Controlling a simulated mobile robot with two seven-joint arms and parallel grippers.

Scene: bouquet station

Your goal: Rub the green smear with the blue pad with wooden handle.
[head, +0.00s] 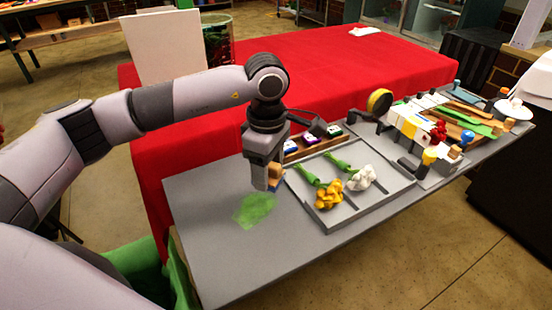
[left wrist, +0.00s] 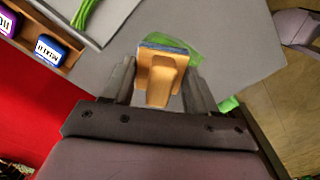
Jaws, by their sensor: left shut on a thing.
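The green smear (head: 255,209) is an irregular patch on the grey table, left of the tray. In the left wrist view the smear (left wrist: 178,42) shows just past the pad and is partly hidden by it. The blue pad with wooden handle (left wrist: 163,67) sits between the fingers of my left gripper (left wrist: 160,88), which is shut on the wooden handle. In the head view the pad (head: 277,184) is mostly behind my left gripper (head: 266,186), near the smear's upper right edge. I cannot tell whether the pad touches the table. My right gripper is not in view.
A grey tray (head: 325,222) with yellow and white flowers on green stems stands right of the pad. A wooden rack (head: 304,149) with small labelled blocks lies behind it. Tools and a tape roll (head: 380,101) crowd the far right. The front left of the table is clear.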

